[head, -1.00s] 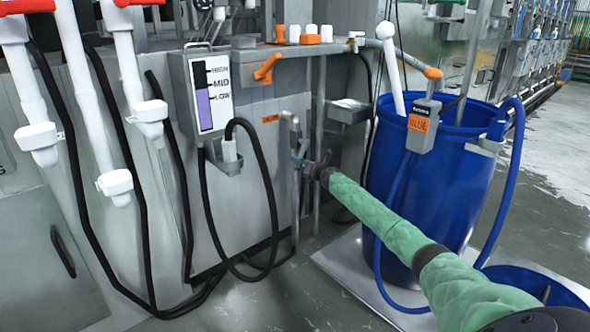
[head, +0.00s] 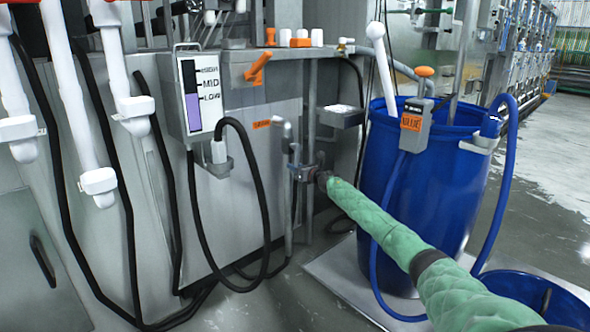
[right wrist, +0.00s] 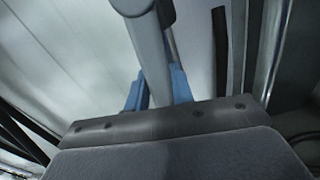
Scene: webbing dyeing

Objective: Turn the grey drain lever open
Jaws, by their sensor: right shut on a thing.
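The grey drain lever (head: 281,128) is a short pipe-like handle at the lower front of the grey machine, beside an orange label (head: 262,123). It stands close to upright in the head view. My right gripper (head: 300,173), at the end of the green-sleeved arm, is at the lever, just below its bent top. In the right wrist view, the grey lever (right wrist: 150,50) runs down between the blue fingers of my right gripper (right wrist: 157,92), which is shut on it. The gripper body hides the lever's lower part there. My left gripper is not in view.
A blue barrel (head: 425,205) stands on a pale metal plate (head: 330,268) right of the lever, close to my right arm. Black hoses (head: 262,190) hang left of the lever. A level gauge box (head: 203,97) and an orange handle (head: 257,68) are above.

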